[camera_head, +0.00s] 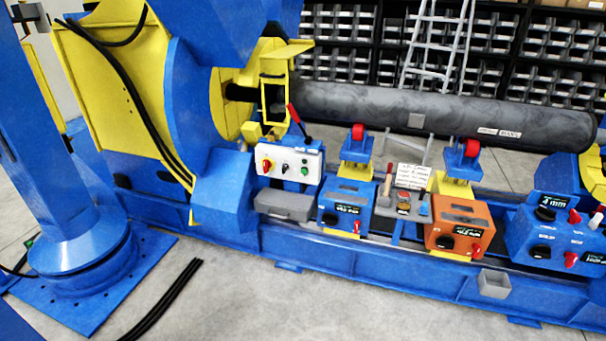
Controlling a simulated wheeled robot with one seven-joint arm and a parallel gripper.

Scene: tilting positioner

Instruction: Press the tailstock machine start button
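A white control panel (290,165) is fixed on the blue and yellow machine at the left centre. It carries a red knob at its left, a dark switch in the middle and a green button (304,171) at its right. A blue control box (555,238) with dark and red knobs stands at the far right, below a yellow and blue end unit cut off by the frame edge. I cannot tell which control is the tailstock start button, as labels are too small. My gripper is not in view.
A long dark cylinder (440,112) lies across the machine above red rollers. A blue column (60,190) stands left.

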